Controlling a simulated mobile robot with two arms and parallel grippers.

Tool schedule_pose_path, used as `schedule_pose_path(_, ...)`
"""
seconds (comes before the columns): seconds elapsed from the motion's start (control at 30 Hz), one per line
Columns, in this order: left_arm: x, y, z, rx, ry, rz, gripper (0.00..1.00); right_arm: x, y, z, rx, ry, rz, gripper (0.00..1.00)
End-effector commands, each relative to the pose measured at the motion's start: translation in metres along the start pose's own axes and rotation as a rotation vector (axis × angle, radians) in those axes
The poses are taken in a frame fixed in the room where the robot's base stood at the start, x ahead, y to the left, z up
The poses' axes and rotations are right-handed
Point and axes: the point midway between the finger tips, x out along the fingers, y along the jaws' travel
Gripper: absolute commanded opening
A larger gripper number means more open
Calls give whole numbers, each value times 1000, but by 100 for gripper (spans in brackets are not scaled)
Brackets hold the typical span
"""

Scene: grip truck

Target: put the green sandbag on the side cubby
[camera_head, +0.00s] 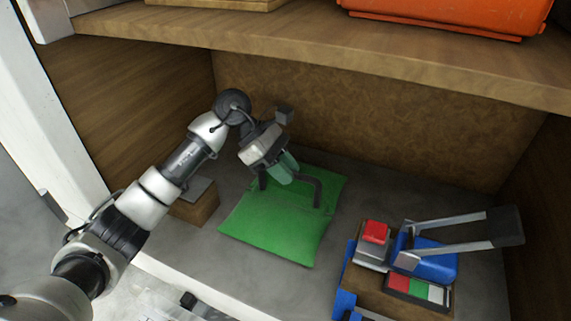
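The green sandbag (275,228) lies flat on the grey floor of a wooden cubby (390,125), left of the middle. My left gripper (290,190) is over the bag's far part, pointing down, with its two dark fingers spread apart. A teal-tinted part shows between the fingers; I cannot tell if it belongs to the gripper. The fingertips are at or just above the bag; I cannot tell whether they touch it. My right gripper is not in view.
A wooden block with blue, red and green parts and metal levers (410,265) stands right of the bag. A small wooden block (196,203) is on the left, behind my arm. A wooden shelf (320,45) overhead holds an orange case (450,12).

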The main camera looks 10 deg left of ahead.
Motion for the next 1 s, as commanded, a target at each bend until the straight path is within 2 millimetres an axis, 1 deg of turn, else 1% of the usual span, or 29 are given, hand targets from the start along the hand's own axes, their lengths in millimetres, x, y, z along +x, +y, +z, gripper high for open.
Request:
schedule_pose_path(0.03,0,0,0,0,0,-1,24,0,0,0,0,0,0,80)
schedule_pose_path(0.13,0,0,0,0,0,-1,40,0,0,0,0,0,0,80)
schedule_pose_path(0.17,0,0,0,0,0,-1,42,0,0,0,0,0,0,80)
schedule_pose_path(0.4,0,0,0,0,0,-1,42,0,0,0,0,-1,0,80)
schedule_pose_path(0.53,-8,0,0,1,0,2,42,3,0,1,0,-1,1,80)
schedule_pose_path(0.67,-29,0,-1,1,1,4,42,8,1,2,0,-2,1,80)
schedule_pose_path(0.9,-81,0,-1,0,1,4,42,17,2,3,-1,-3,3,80)
schedule_pose_path(1.0,-98,0,-1,0,1,3,42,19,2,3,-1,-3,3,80)
